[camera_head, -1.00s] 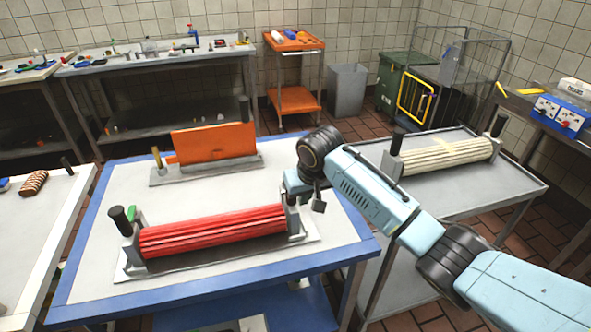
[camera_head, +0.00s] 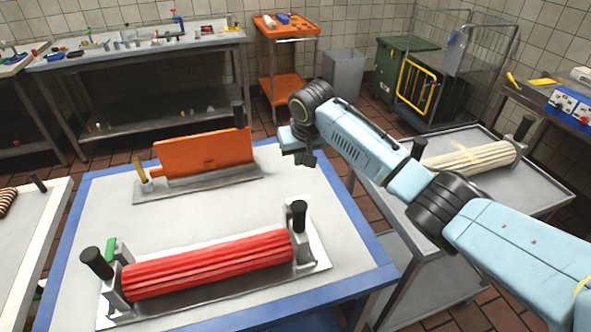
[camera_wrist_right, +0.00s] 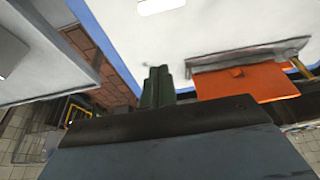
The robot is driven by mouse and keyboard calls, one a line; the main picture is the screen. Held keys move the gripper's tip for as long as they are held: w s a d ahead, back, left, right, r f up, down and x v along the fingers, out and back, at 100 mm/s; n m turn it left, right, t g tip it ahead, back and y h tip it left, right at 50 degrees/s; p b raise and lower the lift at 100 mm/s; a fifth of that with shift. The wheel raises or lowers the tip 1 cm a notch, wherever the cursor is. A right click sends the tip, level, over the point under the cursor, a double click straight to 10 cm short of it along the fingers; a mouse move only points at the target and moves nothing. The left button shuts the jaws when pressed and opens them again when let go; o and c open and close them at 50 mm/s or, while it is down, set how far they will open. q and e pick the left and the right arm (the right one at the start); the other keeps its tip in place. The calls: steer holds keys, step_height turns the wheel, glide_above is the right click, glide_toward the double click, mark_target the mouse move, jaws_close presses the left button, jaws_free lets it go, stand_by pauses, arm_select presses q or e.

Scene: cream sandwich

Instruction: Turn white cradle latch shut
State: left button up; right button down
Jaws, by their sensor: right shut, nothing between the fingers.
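The white cradle holds a cream ribbed roller (camera_head: 465,158) on the grey cart (camera_head: 545,195) at the right. It has an upright black handle (camera_head: 524,127) at its far right end. Another black handle (camera_head: 418,147) shows at its left end, partly hidden behind my right arm. I cannot tell whether its latch is turned. My right gripper (camera_head: 305,158) is shut and empty above the far right part of the blue-edged table, left of the white cradle and apart from it. Its closed fingers (camera_wrist_right: 157,86) show in the right wrist view. My left gripper is not in view.
A red roller (camera_head: 208,264) lies in a cradle with black end handles (camera_head: 299,214) on the blue-edged table (camera_head: 300,292). A gap separates this table from the cart.

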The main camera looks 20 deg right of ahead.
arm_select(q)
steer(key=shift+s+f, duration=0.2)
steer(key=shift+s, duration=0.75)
arm_select(e)
step_height(320, 180, down, 9)
steer(key=s, duration=0.1)
steer(key=shift+s, duration=0.3)
